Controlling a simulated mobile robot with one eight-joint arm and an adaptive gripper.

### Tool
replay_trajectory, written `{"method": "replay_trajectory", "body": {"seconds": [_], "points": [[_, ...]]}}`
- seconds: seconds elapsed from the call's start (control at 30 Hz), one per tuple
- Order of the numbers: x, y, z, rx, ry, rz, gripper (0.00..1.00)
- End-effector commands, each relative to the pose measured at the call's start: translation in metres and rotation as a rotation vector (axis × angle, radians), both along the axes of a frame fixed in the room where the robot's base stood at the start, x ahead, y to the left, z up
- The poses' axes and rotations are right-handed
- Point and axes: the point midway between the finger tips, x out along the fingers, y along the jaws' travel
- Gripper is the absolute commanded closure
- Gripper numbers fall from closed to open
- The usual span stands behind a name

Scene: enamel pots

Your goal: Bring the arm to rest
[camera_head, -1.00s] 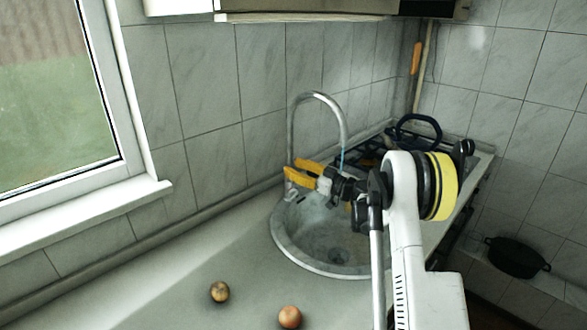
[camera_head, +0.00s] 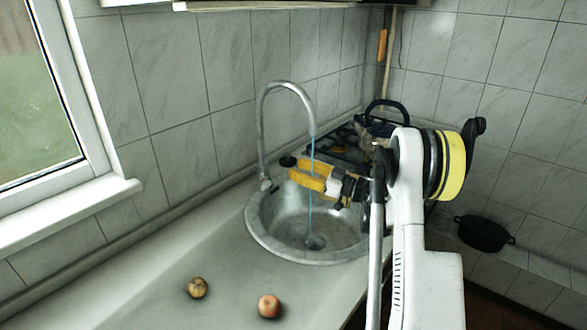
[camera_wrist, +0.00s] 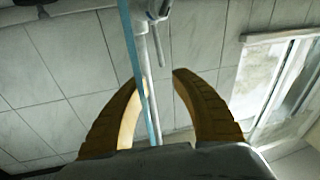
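My gripper (camera_head: 295,169) has yellow fingers and is held over the round sink (camera_head: 262,237), beside the water stream (camera_head: 310,205). In the wrist view my gripper (camera_wrist: 157,76) shows its two fingers with a gap between the tips and nothing held between them. The arm stands bent at the right of the head view. The water stream also crosses the wrist view (camera_wrist: 139,65), close to the fingers.
A curved metal tap (camera_head: 262,130) stands behind the sink. Two round fruits or vegetables, one (camera_head: 197,288) and another (camera_head: 269,306), lie on the counter (camera_head: 140,285). A dark kettle-like pot (camera_head: 385,122) is on the stove behind. A black pot (camera_head: 484,233) sits at the right.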

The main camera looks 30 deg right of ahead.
Motion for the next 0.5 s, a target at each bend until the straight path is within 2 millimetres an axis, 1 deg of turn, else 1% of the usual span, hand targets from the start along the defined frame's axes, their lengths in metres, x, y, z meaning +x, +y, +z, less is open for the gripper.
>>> {"method": "replay_trajectory", "body": {"seconds": [0.37, 0.43, 0.5], "points": [[0.001, 0.002, 0.001, 0.000, 0.006, 0.003, 0.68], [0.001, 0.010, 0.005, 0.001, 0.032, 0.010, 0.68], [0.002, 0.026, 0.012, 0.002, 0.082, 0.023, 0.68]]}}
